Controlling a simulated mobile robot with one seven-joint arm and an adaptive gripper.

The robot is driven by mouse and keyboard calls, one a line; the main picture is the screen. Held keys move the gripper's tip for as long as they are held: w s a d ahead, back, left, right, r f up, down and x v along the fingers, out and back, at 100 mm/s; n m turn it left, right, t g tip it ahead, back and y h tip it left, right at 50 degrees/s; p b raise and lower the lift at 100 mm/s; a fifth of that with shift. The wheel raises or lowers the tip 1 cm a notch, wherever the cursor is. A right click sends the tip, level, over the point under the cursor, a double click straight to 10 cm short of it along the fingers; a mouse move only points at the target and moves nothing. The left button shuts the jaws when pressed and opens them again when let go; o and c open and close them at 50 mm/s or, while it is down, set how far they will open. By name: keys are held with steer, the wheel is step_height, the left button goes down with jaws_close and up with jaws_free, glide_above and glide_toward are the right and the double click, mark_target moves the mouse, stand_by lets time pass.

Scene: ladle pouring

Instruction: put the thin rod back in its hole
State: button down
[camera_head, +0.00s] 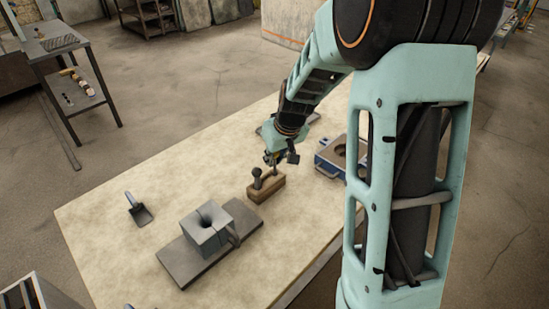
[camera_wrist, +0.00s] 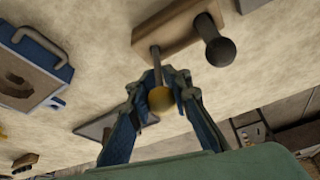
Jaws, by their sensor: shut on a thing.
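The wooden block (camera_head: 269,190) lies on the table below my gripper (camera_head: 271,160). It also shows at the top of the wrist view (camera_wrist: 178,29). My gripper (camera_wrist: 162,88) is shut on the thin rod (camera_wrist: 157,66), near its brass ball end (camera_wrist: 161,100). The rod's far end meets the block's face near one end of the block. I cannot tell whether it touches the surface or sits inside the hole. A thicker dark rod with a round knob (camera_wrist: 220,51) stands in the block beside it, also visible in the head view (camera_head: 257,178).
A grey mould with a funnel opening (camera_head: 207,229) stands on a flat slab (camera_head: 182,262) in front. A small shovel (camera_head: 138,209) lies at the left. A blue-framed box (camera_head: 330,160) is right of the block.

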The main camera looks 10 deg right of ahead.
steer(key=shift+f+b, duration=0.8)
steer(key=shift+f, duration=0.2)
steer(key=c, duration=1.1)
jaws_free()
steer(key=shift+c, duration=0.2)
steer(key=shift+r, duration=0.1)
steer(key=shift+r+p, duration=1.8)
steer(key=shift+r, duration=1.15)
